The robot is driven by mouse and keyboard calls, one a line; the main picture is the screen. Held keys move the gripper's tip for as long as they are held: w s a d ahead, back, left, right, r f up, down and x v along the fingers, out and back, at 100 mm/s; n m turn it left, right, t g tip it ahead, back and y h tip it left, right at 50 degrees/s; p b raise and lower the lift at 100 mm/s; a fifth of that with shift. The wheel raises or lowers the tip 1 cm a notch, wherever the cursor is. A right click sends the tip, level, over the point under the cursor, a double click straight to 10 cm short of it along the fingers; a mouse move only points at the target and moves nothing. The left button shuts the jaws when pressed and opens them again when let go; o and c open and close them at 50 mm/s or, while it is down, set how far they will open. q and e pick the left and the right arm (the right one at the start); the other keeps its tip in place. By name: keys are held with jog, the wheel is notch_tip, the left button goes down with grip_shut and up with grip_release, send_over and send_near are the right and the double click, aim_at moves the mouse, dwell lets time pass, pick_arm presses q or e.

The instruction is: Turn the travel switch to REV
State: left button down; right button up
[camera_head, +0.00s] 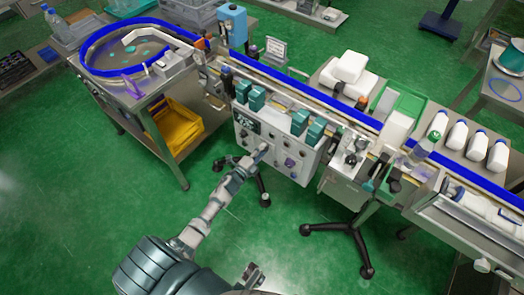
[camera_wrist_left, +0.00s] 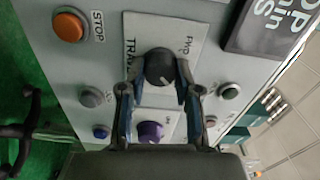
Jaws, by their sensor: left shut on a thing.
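The travel switch is a black round knob (camera_wrist_left: 160,68) on a pale plate marked TRAVEL in the left wrist view. A short white mark shows on its lower right part. FWD is printed beside the knob at its upper right; I cannot read a REV mark. My left gripper (camera_wrist_left: 153,88) has its two blue-sided fingers on either side of the knob, shut on it. In the head view my left gripper (camera_head: 262,151) is at the front of the grey control panel (camera_head: 307,171), hiding the knob. A dark piece at the bottom edge may be my right gripper (camera_head: 252,274), mostly cut off.
An orange STOP button (camera_wrist_left: 69,26), a purple knob (camera_wrist_left: 150,131), a blue button (camera_wrist_left: 101,132) and a dark button (camera_wrist_left: 229,91) sit close around the switch. A conveyor (camera_head: 300,88) runs above the panel. A black stand foot (camera_head: 357,236) is on the open green floor.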

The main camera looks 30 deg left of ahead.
pick_arm(q)
jog(key=shift+s+f, duration=0.15)
jog(key=shift+f, duration=0.25)
pick_arm(e)
jog(key=shift+w, duration=0.1)
pick_arm(q)
jog(key=c, duration=0.9)
grip_release()
jog(key=shift+o, duration=0.4)
jog(key=shift+r, duration=0.15)
pick_arm(e)
jog(key=shift+w, duration=0.35)
pick_arm(q)
jog(key=s+a, duration=0.1)
jog(key=s, duration=1)
jog(key=shift+s, duration=0.35)
pick_arm(e)
jog(key=shift+s, duration=0.25)
